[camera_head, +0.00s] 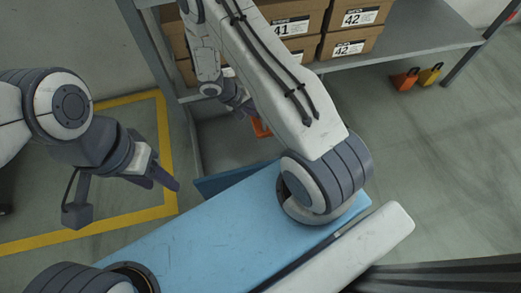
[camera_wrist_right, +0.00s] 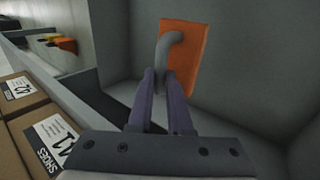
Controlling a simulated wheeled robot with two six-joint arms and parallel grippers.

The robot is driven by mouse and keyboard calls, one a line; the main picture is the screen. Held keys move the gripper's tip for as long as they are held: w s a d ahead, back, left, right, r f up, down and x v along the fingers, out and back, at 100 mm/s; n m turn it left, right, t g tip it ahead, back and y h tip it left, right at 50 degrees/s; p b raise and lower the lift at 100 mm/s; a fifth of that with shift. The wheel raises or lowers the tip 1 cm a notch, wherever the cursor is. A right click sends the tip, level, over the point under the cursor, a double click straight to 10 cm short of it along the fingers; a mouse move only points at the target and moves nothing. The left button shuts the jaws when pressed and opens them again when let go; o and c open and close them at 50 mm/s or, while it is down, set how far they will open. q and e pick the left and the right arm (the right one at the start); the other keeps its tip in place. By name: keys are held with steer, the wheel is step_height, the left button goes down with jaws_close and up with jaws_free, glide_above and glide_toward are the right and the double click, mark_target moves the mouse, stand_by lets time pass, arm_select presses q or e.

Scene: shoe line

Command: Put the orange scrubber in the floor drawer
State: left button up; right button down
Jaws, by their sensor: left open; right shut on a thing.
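The orange scrubber (camera_wrist_right: 186,55) shows in the right wrist view as a flat orange block with a grey bent handle. My right gripper (camera_wrist_right: 160,78) is shut on that handle. The scrubber is inside or just over the grey-walled floor drawer (camera_wrist_right: 110,40); I cannot tell whether it touches the bottom. In the head view only a bit of the scrubber (camera_head: 261,128) shows below my right gripper (camera_head: 247,110), with the arm hiding much of it. The drawer's dark blue front (camera_head: 213,183) shows below it. My left gripper (camera_head: 122,200) is open and empty, left of the drawer.
A grey shelf (camera_head: 405,38) above holds several shoe boxes (camera_head: 352,18). An orange item (camera_head: 404,79) and a yellow item (camera_head: 430,75) stand on the floor at right. Yellow tape (camera_head: 80,236) marks the floor at left.

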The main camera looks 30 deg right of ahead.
steer(key=shift+d+f+b, duration=0.1)
steer(key=shift+f+b, duration=0.3)
steer(key=shift+f, duration=0.4)
steer(key=a+f+b, duration=0.3)
steer(key=s+a+f+b, duration=0.1)
steer(key=a+f+b, duration=0.2)
steer(key=a+f, duration=0.1)
steer(key=s+a+f+b, duration=0.1)
steer(key=a+f+b, duration=0.2)
steer(key=a+f, duration=0.1)
steer(key=shift+a, duration=0.2)
arm_select(q)
step_height(320, 180, down, 11)
steer(key=shift+r, duration=0.15)
